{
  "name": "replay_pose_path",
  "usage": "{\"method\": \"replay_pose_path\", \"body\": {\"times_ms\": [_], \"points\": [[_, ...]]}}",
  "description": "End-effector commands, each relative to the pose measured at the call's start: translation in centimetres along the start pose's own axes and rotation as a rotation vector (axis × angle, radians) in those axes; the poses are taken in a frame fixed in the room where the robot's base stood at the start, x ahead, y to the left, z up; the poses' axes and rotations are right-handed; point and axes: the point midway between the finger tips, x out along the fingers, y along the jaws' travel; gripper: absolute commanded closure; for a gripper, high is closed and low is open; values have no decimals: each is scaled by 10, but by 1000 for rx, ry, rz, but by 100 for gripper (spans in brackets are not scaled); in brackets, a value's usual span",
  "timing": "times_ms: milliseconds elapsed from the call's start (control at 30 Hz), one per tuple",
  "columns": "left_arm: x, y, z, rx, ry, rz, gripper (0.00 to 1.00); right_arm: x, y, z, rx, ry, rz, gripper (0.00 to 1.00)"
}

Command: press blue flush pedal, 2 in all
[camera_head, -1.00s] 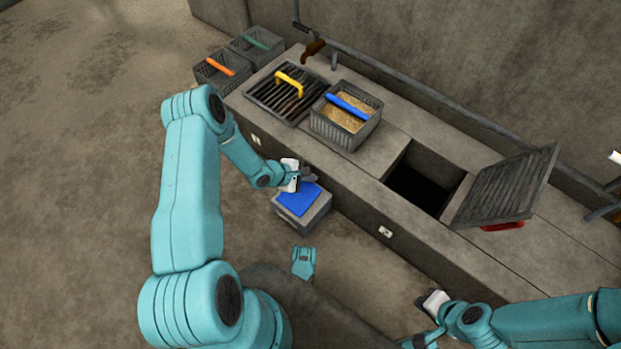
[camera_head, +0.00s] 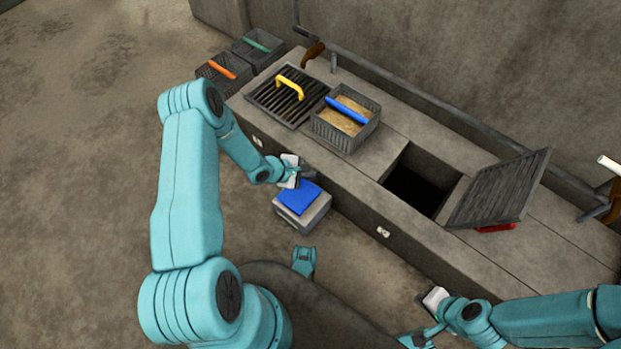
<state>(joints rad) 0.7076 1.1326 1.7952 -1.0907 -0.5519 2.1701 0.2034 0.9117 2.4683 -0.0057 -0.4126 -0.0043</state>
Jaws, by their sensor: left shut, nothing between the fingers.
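The blue flush pedal (camera_head: 299,198) tops a grey block (camera_head: 304,215) on the floor in front of the long concrete counter. My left gripper (camera_head: 306,174) is shut and empty at the pedal's far edge, seen from above. I cannot tell whether it touches the pedal. My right gripper (camera_head: 421,299) is low at the bottom right, near the counter's front face and well away from the pedal. Its fingers are too small and dark to read.
The counter carries a grate with a yellow handle (camera_head: 291,87), a grain basket with a blue handle (camera_head: 346,109), and an open pit (camera_head: 417,188) beside a raised slatted lid (camera_head: 500,190). Two more baskets (camera_head: 222,70) stand at the far left. The left floor is clear.

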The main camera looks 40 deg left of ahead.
Motion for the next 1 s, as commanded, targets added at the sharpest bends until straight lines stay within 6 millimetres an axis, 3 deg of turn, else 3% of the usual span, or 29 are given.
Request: {"method": "replay_pose_path", "body": {"times_ms": [233, 1000], "points": [[-19, 14, 14, 0, 0, 0, 100, -21, -8, -2, 0, 0, 0, 100], [-19, 14, 14, 1, 0, 1, 100, -20, -7, -2, 0, 0, 0, 100]]}}
